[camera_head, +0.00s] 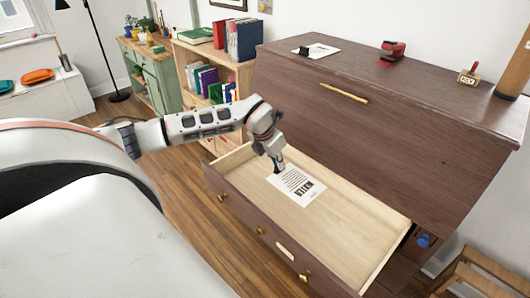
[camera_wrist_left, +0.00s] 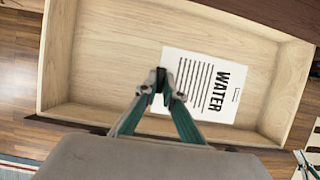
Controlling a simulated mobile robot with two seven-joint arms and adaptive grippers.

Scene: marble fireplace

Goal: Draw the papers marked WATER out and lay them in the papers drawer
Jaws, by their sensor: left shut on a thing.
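The sheet marked WATER (camera_head: 296,185) is a white page with a bold heading and lines of text. It is inside the open, pale-wood drawer (camera_head: 345,222), near its left end. My left gripper (camera_head: 279,169) is shut on the sheet's edge. In the left wrist view the sheet (camera_wrist_left: 225,85) extends out from the closed fingertips (camera_wrist_left: 161,88), looking flat. I cannot tell whether it touches the drawer floor. The rest of the drawer is bare.
The dark cabinet (camera_head: 390,125) rises behind the drawer. On its top are another paper (camera_head: 322,50) with a black object on it, a red stapler-like object (camera_head: 392,50) and a stamp (camera_head: 469,74). A bookcase (camera_head: 195,58) stands left. A wooden chair (camera_head: 478,275) is at lower right.

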